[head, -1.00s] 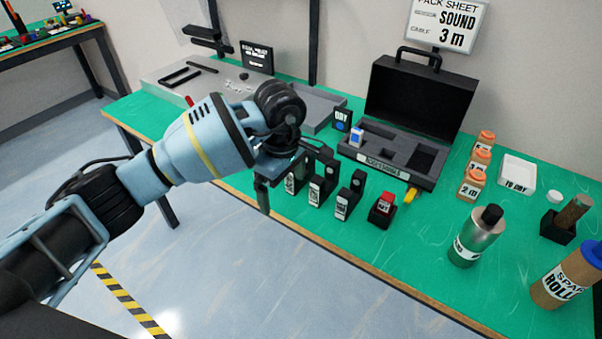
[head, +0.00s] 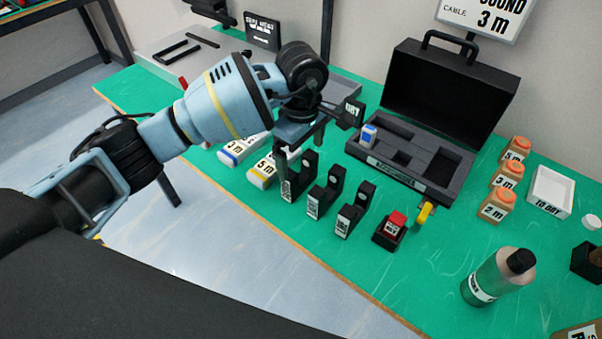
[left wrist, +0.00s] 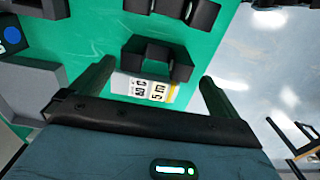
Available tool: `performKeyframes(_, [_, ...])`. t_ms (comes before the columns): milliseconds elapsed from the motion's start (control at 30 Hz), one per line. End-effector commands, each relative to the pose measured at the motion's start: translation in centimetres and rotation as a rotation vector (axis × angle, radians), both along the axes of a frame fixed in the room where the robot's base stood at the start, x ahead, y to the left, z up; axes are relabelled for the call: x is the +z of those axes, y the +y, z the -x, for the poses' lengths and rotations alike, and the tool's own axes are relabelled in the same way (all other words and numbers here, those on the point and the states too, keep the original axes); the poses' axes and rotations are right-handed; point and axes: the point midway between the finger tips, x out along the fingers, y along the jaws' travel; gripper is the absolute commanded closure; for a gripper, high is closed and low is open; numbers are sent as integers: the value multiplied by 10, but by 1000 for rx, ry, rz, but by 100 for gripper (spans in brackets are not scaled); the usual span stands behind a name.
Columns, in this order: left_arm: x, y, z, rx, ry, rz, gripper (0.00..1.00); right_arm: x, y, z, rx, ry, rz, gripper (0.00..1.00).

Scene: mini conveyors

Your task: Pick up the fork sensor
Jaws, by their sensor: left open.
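Several black fork-shaped sensors with white labels stand in a row on the green bench: the leftmost fork sensor (head: 299,180), a middle one (head: 327,191) and a right one (head: 357,210). My left gripper (head: 301,148) is open and empty, pointing down just above and beside the leftmost one; its near finger overlaps that sensor in the picture. In the left wrist view, a dark fork-shaped piece (left wrist: 157,52) lies ahead between the spread fingers, apart from them. More black pieces (left wrist: 174,12) show at the top. My right gripper is not in view.
A red-topped black block (head: 391,228) and a yellow piece (head: 426,212) stand right of the row. White labelled packs (head: 262,172) lie left. The open black case (head: 398,177) is behind.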

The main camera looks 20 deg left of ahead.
Motion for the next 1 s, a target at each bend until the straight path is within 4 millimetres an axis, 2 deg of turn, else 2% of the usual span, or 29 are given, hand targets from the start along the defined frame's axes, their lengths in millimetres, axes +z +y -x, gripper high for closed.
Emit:
performKeyframes(167, [-19, 0, 0, 2, 3, -1, 0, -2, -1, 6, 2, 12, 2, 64])
performKeyframes(400, [-27, 0, 0, 1, 2, -2, 0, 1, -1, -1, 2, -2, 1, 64])
performKeyframes(700, [-67, 1, 0, 1, 3, 0, 0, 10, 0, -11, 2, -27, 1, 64])
performKeyframes(1000, [-73, 1, -1, 0, 0, -1, 0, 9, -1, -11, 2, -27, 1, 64])
